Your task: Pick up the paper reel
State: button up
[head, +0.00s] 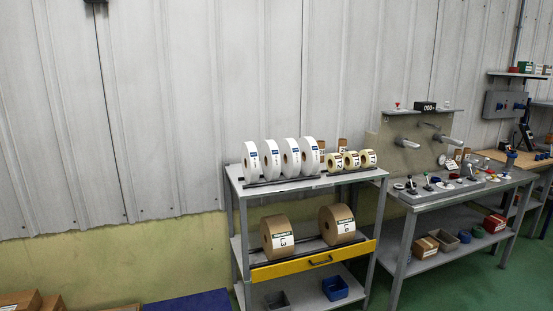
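Several reels stand on a grey shelf rack (240,186). A row of large white reels (271,158) with blue labels stands upright on its top shelf at the left. Smaller cream reels (351,160) with dark lettering stand beside them on the right. I cannot tell from the picture which of these is the paper reel. My gripper is not in view.
A workbench (420,197) with levers stands close on the right. Cardboard boxes (20,301) and a blue surface (190,301) lie at lower left.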

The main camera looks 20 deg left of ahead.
aim_at(271, 158)
jog(key=z, duration=0.05)
jog(key=i, duration=2.25)
jog(key=u, duration=4.6)
jog(key=k, duration=0.55)
jog(key=z, duration=0.05)
